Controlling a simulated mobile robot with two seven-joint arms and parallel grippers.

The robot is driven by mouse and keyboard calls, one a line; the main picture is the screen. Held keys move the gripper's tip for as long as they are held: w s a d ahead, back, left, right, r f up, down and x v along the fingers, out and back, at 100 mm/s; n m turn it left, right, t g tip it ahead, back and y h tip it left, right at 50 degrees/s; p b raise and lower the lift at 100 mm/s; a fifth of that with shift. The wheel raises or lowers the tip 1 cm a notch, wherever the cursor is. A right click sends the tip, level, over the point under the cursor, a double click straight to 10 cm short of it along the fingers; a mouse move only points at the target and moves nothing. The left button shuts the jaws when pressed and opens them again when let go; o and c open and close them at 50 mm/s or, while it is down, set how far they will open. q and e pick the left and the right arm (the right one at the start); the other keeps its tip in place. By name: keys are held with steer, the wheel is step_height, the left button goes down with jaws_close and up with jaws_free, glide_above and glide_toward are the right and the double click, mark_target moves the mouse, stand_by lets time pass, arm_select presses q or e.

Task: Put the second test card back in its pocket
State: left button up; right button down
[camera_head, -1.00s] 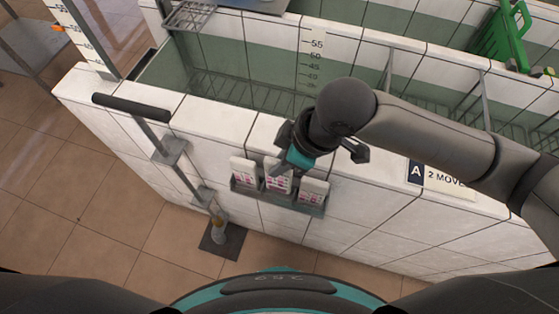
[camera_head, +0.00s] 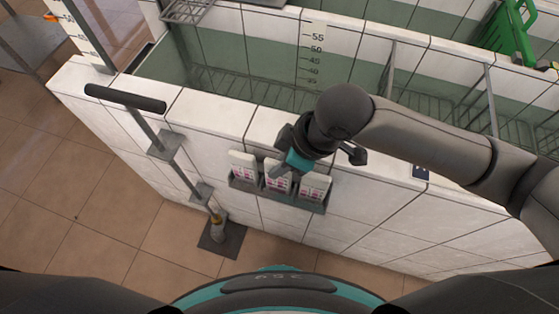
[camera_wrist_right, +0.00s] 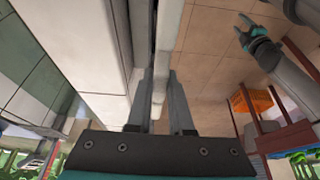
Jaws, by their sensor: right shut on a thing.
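My right gripper (camera_head: 279,172) is shut on the middle white test card (camera_head: 276,187), at the three-pocket grey rack (camera_head: 279,198) on the tiled wall. The card is upright with its lower part at the middle pocket; how deep it sits is unclear. In the right wrist view the fingers (camera_wrist_right: 159,105) close on the card's pale edge (camera_wrist_right: 158,98). Another card (camera_head: 243,165) stands in the left pocket and one (camera_head: 314,186) in the right pocket. My left gripper (camera_wrist_right: 241,30) shows small in the right wrist view, fingers apart and empty, away from the rack.
A dark-gripped lever (camera_head: 125,98) on a metal rod stands left of the rack. The tiled wall top (camera_head: 215,112) runs behind it, with a basin beyond. The tiled floor in front is clear.

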steer(key=shift+f, duration=0.3)
steer(key=c, duration=0.7)
jaws_free()
steer(key=shift+c, duration=0.2)
steer(key=p+v, duration=0.3)
steer(key=v, duration=1.2)
steer(key=shift+s, duration=0.1)
